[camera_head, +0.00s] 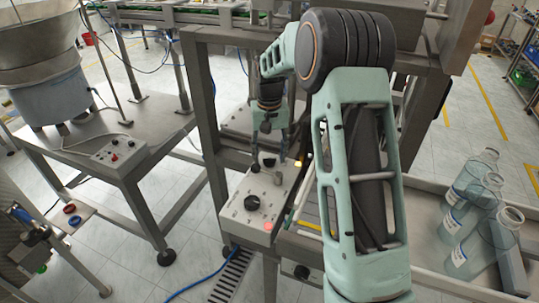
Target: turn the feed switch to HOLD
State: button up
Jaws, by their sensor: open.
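A pale control box (238,219) stands below and in front of my gripper. A black rotary knob (252,202) sits on its top, near a glowing red button (268,227). I cannot read any label, so I cannot tell whether this knob is the feed switch or where it points. My gripper (268,160) points down over the far part of the box, behind the black knob in the picture. Its fingers are apart around a small dark part with a pale top; I cannot tell whether they touch it.
A grey post (208,130) rises just left of the box. A second small box (113,153) with buttons sits on the left table, beside a large bowl feeder (40,85). A blue hose (205,281) lies on the floor.

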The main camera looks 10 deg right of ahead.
aim_at(270, 159)
notch_tip(270, 159, up, 12)
dwell(0.5)
